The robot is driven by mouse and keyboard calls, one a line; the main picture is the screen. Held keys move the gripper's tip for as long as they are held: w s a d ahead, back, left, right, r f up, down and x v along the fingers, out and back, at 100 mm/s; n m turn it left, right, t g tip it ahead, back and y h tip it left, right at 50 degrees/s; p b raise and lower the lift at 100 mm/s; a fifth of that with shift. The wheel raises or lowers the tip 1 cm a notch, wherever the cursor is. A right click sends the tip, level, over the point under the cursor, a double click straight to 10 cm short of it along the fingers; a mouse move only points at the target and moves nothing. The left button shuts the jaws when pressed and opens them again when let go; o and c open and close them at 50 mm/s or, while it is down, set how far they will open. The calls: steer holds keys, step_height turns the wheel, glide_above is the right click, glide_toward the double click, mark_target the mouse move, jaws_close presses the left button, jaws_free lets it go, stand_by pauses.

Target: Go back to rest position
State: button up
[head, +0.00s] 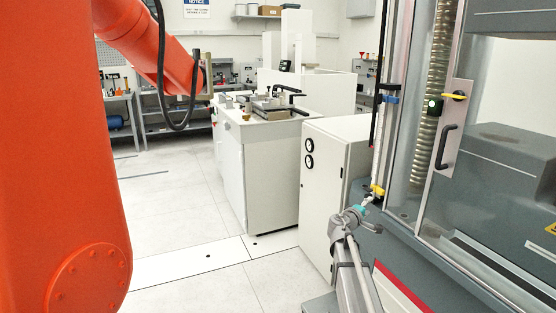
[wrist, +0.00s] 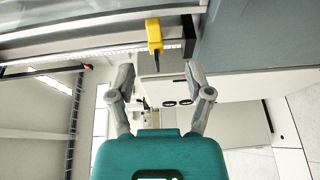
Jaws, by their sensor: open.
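My gripper (head: 367,200) is small in the head view, at the end of my grey arm, in front of the testing machine (head: 404,212). In the wrist view my gripper (wrist: 160,72) shows its teal body and two grey fingers spread apart, with nothing held between them. A yellow part (head: 377,191) on the machine sits just beyond the fingertips. A yellow part with a dark tip also shows in the wrist view (wrist: 154,35), ahead of the gap between the fingers. I cannot tell the exact distance to it.
A white cabinet (head: 325,190) with two round black fittings stands left of the machine and close to my arm. A white bench (head: 266,170) with tools stands behind it. The machine's door has a black handle (head: 446,147). The tiled floor (head: 180,215) at centre left is clear.

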steer(key=s+a+f+m+g+y, duration=0.3)
steer(key=s+a+f+g, duration=0.1)
steer(key=s+f, duration=0.4)
steer(key=s+a+f+m+g+y, duration=0.3)
steer(key=s+a+f+m+g, duration=0.15)
steer(key=s, duration=0.65)
steer(key=s+a+f+g+y, duration=0.2)
steer(key=s+a+f+y, duration=0.15)
steer(key=s+a, duration=0.3)
steer(key=s+a+f+g+y, duration=0.1)
steer(key=s+a+f+y, duration=0.1)
steer(key=s+a+y, duration=0.4)
step_height(320, 180, up, 20)
steer(key=s+h+p, duration=0.1)
steer(key=h+p, duration=0.1)
steer(key=p, duration=1.8)
steer(key=shift+s, duration=0.15)
